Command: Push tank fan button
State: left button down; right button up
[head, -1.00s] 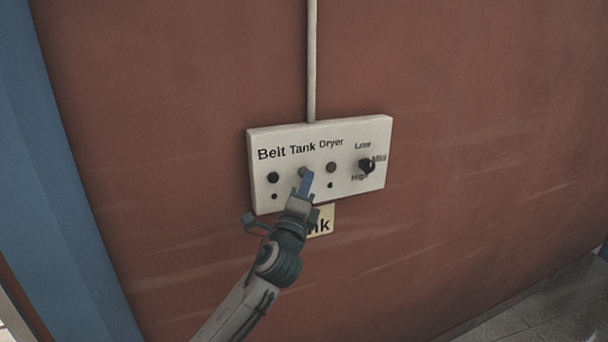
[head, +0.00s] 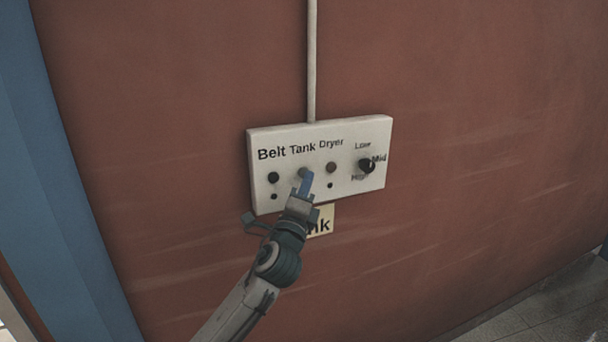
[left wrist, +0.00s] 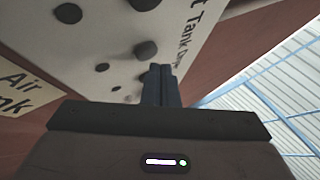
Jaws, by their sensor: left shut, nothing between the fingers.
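A white control panel (head: 348,190) is fixed on the red-brown wall, labelled Belt, Tank and Dryer, with a dial at its right. The dark round Tank button (head: 302,172) sits under the Tank label, partly covered by my fingertips. My left gripper (head: 306,178) is shut and empty, its blue fingers pointing up at this button. I cannot tell whether the tips touch it. In the left wrist view the shut fingers (left wrist: 161,78) lie close to the panel (left wrist: 110,45), with several round dark buttons around them. My right gripper is not in view.
The Belt button (head: 273,177) and Dryer button (head: 331,167) flank the Tank button closely. Small dark dots sit below them. A cream sign (head: 321,222) is below the panel, partly behind my gripper. A conduit (head: 312,60) rises above it.

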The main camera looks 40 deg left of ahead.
pick_arm(q)
jog(key=shift+w+a, duration=0.1)
dwell(0.3)
jog(key=shift+w+a, duration=0.15)
jog(key=shift+a, duration=0.15)
dwell(0.5)
jog(key=shift+d, duration=0.1)
jog(key=shift+s+d, duration=0.25)
jog(key=shift+d, duration=0.05)
jog(key=shift+d, duration=0.1)
jog(key=s+d, duration=0.1)
jog(key=s+d+p, duration=0.1)
jog(key=d, duration=0.1)
jog(key=s+d+p, duration=0.1)
jog(key=d, duration=0.1)
jog(key=shift+s, duration=0.1)
dwell(0.4)
